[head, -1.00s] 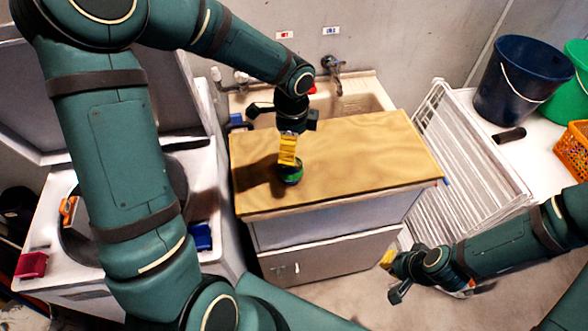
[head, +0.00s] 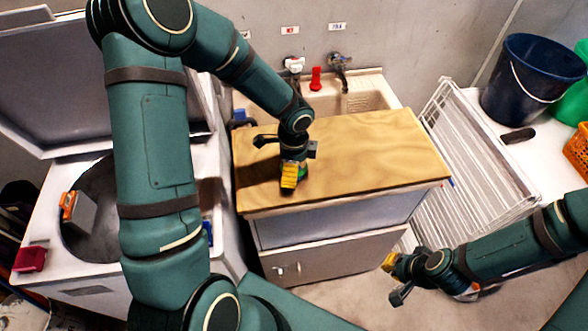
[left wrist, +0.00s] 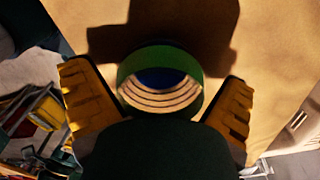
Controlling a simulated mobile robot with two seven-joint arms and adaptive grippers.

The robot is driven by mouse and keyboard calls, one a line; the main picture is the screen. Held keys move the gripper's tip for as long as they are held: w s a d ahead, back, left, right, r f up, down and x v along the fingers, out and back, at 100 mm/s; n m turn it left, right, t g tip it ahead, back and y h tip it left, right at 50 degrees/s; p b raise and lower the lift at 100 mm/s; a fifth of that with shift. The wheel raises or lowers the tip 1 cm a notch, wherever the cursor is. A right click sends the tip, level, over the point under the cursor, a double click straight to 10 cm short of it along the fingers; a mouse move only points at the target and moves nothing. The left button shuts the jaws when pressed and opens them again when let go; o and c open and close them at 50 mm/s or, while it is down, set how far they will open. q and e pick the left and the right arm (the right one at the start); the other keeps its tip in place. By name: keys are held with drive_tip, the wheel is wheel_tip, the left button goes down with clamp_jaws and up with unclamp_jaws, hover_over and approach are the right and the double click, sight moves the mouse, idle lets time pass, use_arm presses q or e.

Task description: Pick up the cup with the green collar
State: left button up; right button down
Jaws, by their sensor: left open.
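The cup with the green collar (head: 303,173) stands on the wooden worktop, mostly hidden behind my left gripper (head: 290,182) in the head view. In the left wrist view the cup (left wrist: 160,62) shows its green rim and ringed, bluish inside. My left gripper's yellow fingers (left wrist: 158,103) are open, one on each side of the cup, with a gap visible on both sides near the rim. My right gripper (head: 392,277) hangs low in front of the cabinet, away from the cup; its finger opening is not clear.
The worktop (head: 385,150) is otherwise bare. Behind it are a sink (head: 365,98) with taps and a red object (head: 315,79). A white rack (head: 465,150) stands right, with a dark blue bucket (head: 525,85) and an orange basket (head: 578,150) beyond. A washer is at left.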

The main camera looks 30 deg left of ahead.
use_arm(q)
drive_tip(key=c, duration=1)
drive_tip(key=shift+r, duration=0.1)
